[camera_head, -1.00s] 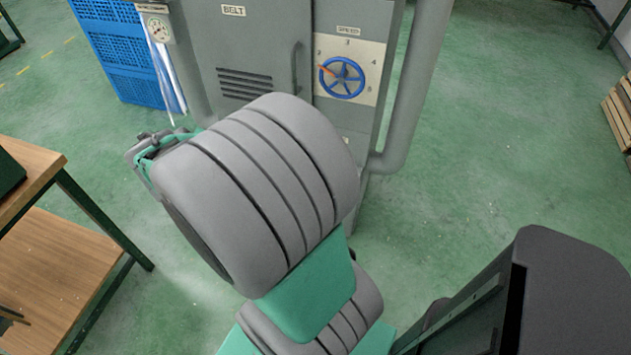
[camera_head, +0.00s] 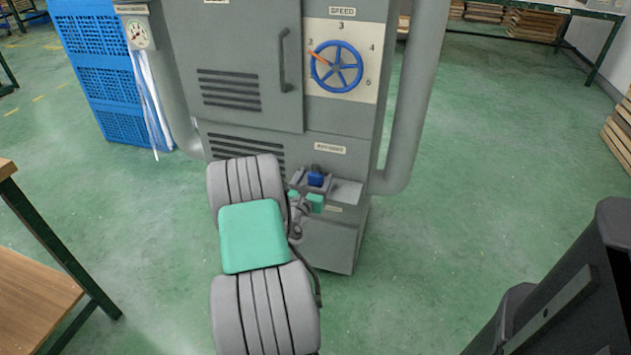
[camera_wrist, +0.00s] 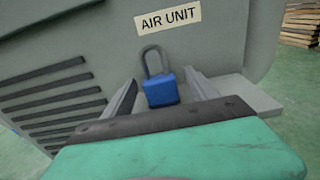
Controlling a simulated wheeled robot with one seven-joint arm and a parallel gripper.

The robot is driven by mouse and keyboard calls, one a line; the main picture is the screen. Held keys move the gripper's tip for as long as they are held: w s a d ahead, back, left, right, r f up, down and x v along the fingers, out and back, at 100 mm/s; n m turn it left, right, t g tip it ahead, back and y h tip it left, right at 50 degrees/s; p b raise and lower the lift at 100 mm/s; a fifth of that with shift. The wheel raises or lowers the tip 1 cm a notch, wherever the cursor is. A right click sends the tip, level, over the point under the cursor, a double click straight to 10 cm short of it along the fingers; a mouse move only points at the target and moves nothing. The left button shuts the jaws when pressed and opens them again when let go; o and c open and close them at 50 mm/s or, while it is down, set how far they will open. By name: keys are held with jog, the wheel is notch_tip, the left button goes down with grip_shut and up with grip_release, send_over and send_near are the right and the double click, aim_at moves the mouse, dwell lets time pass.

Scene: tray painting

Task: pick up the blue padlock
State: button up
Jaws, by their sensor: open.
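The blue padlock (camera_wrist: 161,91) has a blue body and a grey shackle, and shows upright in the wrist view between my gripper's fingers. In the head view the padlock (camera_head: 315,179) is small, at the front of the grey machine below a label. My gripper (camera_wrist: 160,88) is open, with one finger on each side of the padlock; I cannot tell whether either finger touches it. In the head view my gripper (camera_head: 309,188) is small and partly hidden. What the padlock rests on or hangs from is not clear.
The grey machine (camera_head: 345,125) carries a blue handwheel (camera_head: 336,66) and a thick pipe (camera_head: 412,110) on its right. A grey ledge (camera_wrist: 238,91) juts out beside the padlock. Blue crates (camera_head: 112,82) stand left, a wooden table (camera_head: 35,285) lower left.

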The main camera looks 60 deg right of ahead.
jog(key=shift+d, duration=0.4)
jog(key=shift+w, duration=0.1)
grip_shut()
dwell(0.3)
